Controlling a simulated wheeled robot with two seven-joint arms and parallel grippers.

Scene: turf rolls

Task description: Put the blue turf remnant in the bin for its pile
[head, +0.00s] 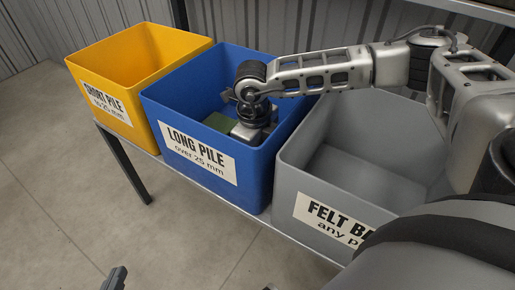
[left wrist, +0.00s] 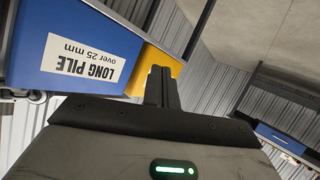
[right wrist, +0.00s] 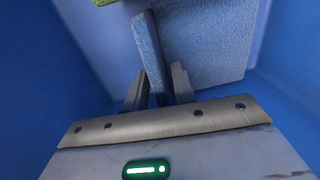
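The blue turf remnant (right wrist: 205,45) shows in the right wrist view as a textured blue slab with a thin upright strip. It is inside the blue bin labelled LONG PILE, over 25 mm (head: 203,158). My right gripper (right wrist: 158,80) reaches down into that bin. Its fingers are apart, with the strip standing tilted between them and a narrow dark gap beside it. In the head view the bin wall and my right arm hide the remnant and fingertips. My left gripper (head: 115,278) is low at the bottom edge; the left wrist view shows its fingers (left wrist: 161,85) together and empty.
A yellow bin labelled SHORT PILE (head: 108,105) stands left of the blue bin. A grey bin labelled FELT (head: 335,218) stands right of it, partly behind my right arm. A green turf piece (head: 218,122) lies in the blue bin. The floor in front is clear.

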